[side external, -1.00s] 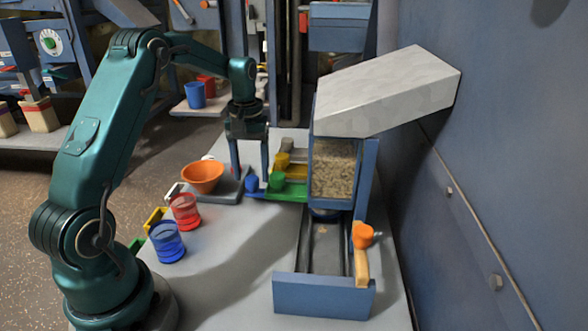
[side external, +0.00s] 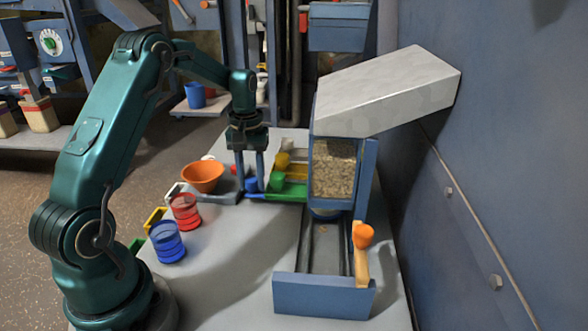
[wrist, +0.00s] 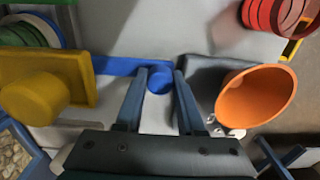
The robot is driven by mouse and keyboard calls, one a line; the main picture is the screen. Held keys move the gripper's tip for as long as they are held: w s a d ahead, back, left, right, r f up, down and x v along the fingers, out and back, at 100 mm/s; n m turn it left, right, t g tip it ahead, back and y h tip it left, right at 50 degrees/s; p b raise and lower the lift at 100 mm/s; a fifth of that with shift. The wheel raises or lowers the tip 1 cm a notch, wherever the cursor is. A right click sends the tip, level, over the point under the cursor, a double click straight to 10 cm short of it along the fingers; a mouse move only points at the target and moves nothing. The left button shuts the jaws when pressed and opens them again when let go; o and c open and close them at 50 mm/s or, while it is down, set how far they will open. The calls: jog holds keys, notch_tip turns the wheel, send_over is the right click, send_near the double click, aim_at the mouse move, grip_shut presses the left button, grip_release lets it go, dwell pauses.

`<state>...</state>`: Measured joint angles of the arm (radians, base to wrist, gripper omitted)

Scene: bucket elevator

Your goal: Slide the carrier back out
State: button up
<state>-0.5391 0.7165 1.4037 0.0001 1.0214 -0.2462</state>
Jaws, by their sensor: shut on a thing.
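My gripper (side external: 253,186) is pointing down and shut on a small blue knob (wrist: 160,78). The knob is attached to a flat blue bar (wrist: 115,66) that runs left in the wrist view. In the side view, green (side external: 292,189) and yellow (side external: 297,171) sliding pieces lie next to it, left of the hopper. A railed channel (side external: 322,250) runs forward from under the hopper, with a dark blue round piece (side external: 325,213) partly hidden below it. I cannot tell for sure which piece is the carrier.
The hopper window (side external: 334,168) shows pale grains under a grey sloped chute (side external: 385,90). An orange bowl (side external: 202,177) stands left of my gripper. Red (side external: 185,211) and blue (side external: 166,241) ringed cups stand nearer. An orange-topped tan lever (side external: 361,255) stands beside the channel.

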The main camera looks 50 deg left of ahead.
jog(key=shift+s+d, duration=6.35)
jog(key=shift+d, duration=0.05)
jog(key=shift+w+a, duration=0.1)
jog(key=o, duration=1)
jog(key=shift+c, duration=0.2)
jog(key=shift+r, duration=0.1)
notch_tip(320, 180, up, 12)
